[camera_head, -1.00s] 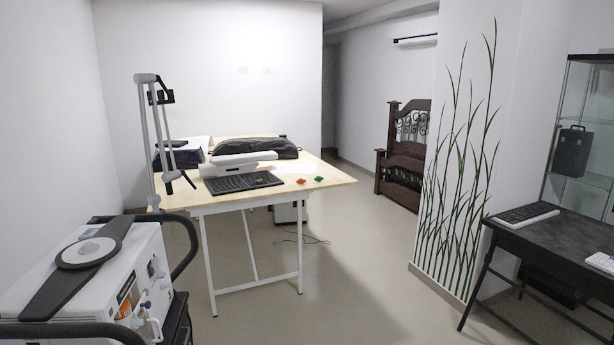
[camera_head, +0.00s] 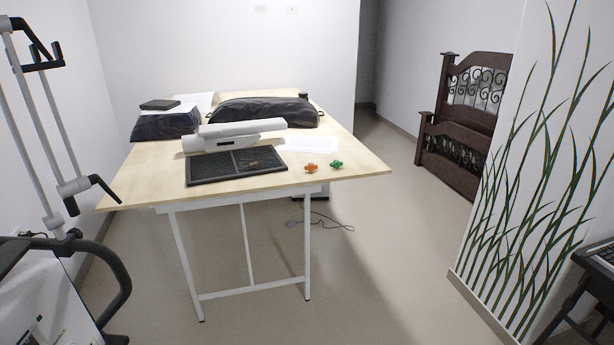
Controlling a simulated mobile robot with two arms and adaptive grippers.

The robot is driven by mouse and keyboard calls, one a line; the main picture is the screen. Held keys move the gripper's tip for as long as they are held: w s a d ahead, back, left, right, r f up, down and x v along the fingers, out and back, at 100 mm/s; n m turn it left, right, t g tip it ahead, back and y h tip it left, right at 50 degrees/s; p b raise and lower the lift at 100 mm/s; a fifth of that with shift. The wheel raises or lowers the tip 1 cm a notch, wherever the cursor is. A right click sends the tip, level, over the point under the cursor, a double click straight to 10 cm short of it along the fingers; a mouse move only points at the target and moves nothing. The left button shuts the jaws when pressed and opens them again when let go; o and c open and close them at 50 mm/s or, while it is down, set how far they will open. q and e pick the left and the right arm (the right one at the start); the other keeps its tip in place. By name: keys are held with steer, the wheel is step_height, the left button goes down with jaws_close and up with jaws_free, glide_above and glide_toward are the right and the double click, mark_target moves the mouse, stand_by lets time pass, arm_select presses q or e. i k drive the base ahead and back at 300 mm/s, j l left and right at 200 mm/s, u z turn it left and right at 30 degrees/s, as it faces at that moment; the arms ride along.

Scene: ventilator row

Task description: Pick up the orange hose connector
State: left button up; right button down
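The orange hose connector (camera_head: 311,168) lies on the light wooden table (camera_head: 352,163), near its front right part. A similar green connector (camera_head: 336,164) lies just to its right, apart from it. Neither of my grippers shows in the head view. The table stands ahead of me, some distance off, across open floor.
A black grille panel (camera_head: 236,166) and a white device (camera_head: 235,133) lie left of the connectors. White paper (camera_head: 306,145) and black bags are behind. A white machine (camera_head: 48,300) with a dark handle stands at the near left. Floor (camera_head: 380,270) right of the table is clear.

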mark_target(311, 167)
steer(key=i+l+u, duration=0.25)
steer(key=i+l, duration=0.9)
steer(key=i, duration=0.15)
